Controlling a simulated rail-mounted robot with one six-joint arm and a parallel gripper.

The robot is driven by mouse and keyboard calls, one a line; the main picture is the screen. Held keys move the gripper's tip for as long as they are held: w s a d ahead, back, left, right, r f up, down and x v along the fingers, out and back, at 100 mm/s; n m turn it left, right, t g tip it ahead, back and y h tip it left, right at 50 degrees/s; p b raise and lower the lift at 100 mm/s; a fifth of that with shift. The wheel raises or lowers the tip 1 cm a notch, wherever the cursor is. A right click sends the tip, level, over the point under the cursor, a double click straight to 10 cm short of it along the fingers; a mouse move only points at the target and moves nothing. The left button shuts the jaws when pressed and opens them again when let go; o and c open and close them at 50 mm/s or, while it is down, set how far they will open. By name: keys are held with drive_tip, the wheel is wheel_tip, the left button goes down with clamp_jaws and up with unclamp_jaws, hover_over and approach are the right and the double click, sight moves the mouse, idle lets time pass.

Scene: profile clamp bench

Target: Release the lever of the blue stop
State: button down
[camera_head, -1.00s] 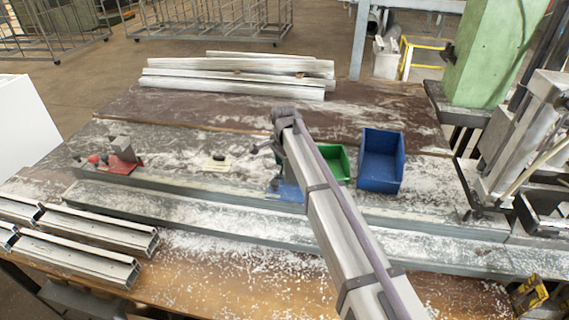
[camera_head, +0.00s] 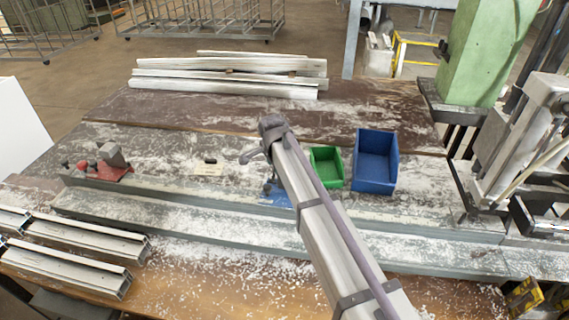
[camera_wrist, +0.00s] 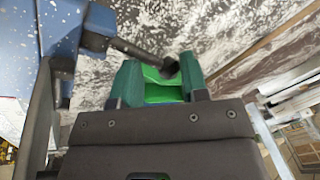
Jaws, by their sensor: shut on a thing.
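The blue stop (camera_head: 280,196) sits on the grey rail, partly hidden behind my arm in the head view. In the wrist view its speckled blue body (camera_wrist: 62,28) is at the upper left. Its dark lever (camera_wrist: 135,50) reaches from the body to a rounded end between my fingertips. My gripper (camera_wrist: 160,78) has teal fingers, one on each side of the lever's end, and is shut on the lever. In the head view my fingers are hidden by my arm and wrist.
A green bin (camera_head: 326,166) and a blue bin (camera_head: 375,165) stand right of the stop. A red stop (camera_head: 108,168) is on the left. Aluminium profiles (camera_head: 75,250) lie at front left, more (camera_head: 228,78) at the back. Shavings cover the bench. A machine (camera_head: 520,140) stands right.

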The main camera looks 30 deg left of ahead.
drive_tip(key=c, duration=0.7)
unclamp_jaws()
drive_tip(key=shift+a, duration=0.1)
drive_tip(key=shift+r, duration=0.1)
drive_tip(key=p+v, duration=1)
drive_tip(key=shift+s+r, duration=0.1)
drive_tip(key=shift+r, duration=0.15)
